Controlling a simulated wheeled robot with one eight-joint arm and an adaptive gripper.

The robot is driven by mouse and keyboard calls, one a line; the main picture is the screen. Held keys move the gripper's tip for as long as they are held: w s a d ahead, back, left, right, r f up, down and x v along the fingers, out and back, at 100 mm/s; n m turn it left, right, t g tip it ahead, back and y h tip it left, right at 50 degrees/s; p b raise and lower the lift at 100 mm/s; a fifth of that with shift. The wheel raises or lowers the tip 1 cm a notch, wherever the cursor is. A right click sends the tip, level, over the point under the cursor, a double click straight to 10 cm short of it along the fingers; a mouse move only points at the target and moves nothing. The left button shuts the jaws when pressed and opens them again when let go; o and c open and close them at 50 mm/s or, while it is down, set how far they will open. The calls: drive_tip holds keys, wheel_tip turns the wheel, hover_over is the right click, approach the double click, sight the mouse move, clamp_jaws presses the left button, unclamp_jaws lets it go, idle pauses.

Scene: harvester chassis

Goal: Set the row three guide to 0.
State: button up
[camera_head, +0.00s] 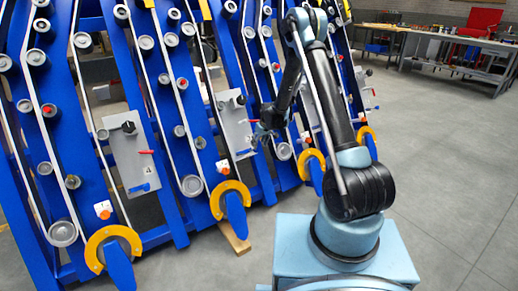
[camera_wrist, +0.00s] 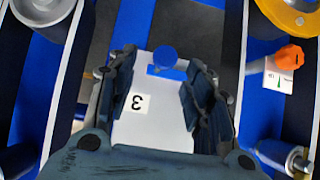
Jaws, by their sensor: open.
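In the wrist view, a pale panel (camera_wrist: 150,125) carries a label "3" (camera_wrist: 137,103), seen upside down. A blue round-ended part (camera_wrist: 165,58) with a short bar sits at the panel's upper edge. I cannot tell whether this is the guide, and no scale or 0 mark is readable. My gripper (camera_wrist: 160,62) is open, its fingers on either side of the panel and the blue part, with nothing between them held. In the head view my gripper (camera_head: 268,130) is in front of the blue frame, just right of a grey panel (camera_head: 237,130); contact cannot be told.
An orange knob (camera_wrist: 289,57) on a white plate is right in the wrist view, below a yellow ring (camera_wrist: 293,15). A grey roller (camera_wrist: 42,8) is top left. Blue frames (camera_head: 75,120) with rollers and belts stand left. Open floor (camera_head: 450,160) and workbenches (camera_head: 455,55) are right.

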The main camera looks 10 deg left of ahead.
drive_tip(key=v, duration=0.6)
drive_tip(key=shift+d+r, duration=0.2)
drive_tip(key=shift+r, duration=0.05)
drive_tip(key=shift+s, duration=0.1)
drive_tip(key=s+d+r+m+h, duration=0.1)
drive_tip(key=s+d+r+m, duration=0.3)
drive_tip(key=s+d+r, duration=1.6)
drive_tip(key=s+d+f+m+h, duration=0.1)
drive_tip(key=s+d, duration=0.3)
drive_tip(key=s, duration=1)
drive_tip(key=s+d+f+m+g, duration=0.1)
drive_tip(key=s+d, duration=0.4)
drive_tip(key=s, duration=1)
drive_tip(key=shift+d+f+m+h, duration=0.25)
drive_tip(key=shift+f+m+h, duration=0.2)
drive_tip(key=shift+m, duration=0.35)
